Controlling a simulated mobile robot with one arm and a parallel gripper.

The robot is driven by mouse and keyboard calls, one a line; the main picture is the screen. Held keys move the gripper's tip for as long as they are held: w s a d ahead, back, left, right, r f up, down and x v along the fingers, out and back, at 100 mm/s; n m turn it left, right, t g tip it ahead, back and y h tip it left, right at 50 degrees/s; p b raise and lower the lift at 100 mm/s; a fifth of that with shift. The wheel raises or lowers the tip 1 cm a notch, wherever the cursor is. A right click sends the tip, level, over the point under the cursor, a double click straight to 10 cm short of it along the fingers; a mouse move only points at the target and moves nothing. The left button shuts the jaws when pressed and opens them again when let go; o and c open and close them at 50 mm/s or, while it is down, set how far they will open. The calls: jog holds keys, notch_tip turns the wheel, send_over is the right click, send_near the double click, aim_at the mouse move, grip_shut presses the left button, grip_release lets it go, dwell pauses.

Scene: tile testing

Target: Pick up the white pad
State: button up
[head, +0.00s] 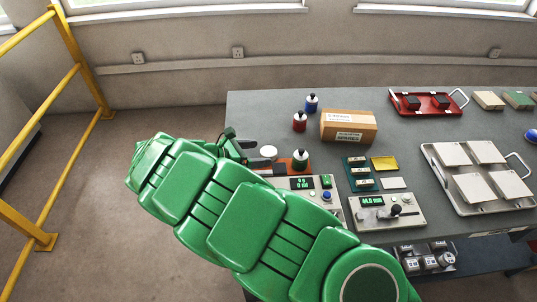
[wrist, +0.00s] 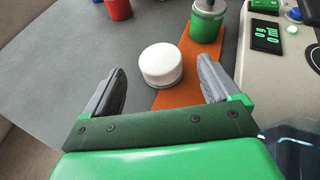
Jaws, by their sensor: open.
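The white pad (wrist: 161,66) is a thick round white disc; in the wrist view it is ahead of my gripper, between the lines of its two fingers. It overlaps the left edge of an orange strip (wrist: 188,62) on the grey table. It also shows in the head view (head: 268,152) near the table's left side. My gripper (wrist: 162,76) is open and empty, with one grey finger on each side. In the head view my green arm hides most of the gripper (head: 252,151). The wrist view does not clearly show whether either fingertip touches the pad.
A green bottle (wrist: 207,20) stands on the strip right of the pad, with a device (wrist: 285,45) beyond. A red bottle (head: 300,122), a blue one (head: 311,103) and a cardboard box (head: 348,126) stand farther back. The table left of the pad is bare.

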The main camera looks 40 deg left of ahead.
aim_at(265, 152)
jog(key=x, duration=0.3)
jog(key=shift+w+d+f, duration=0.15)
jog(key=shift+w+f, duration=0.05)
jog(key=c, duration=1.2)
jog(key=shift+o, duration=0.2)
jog(key=shift+r, duration=0.15)
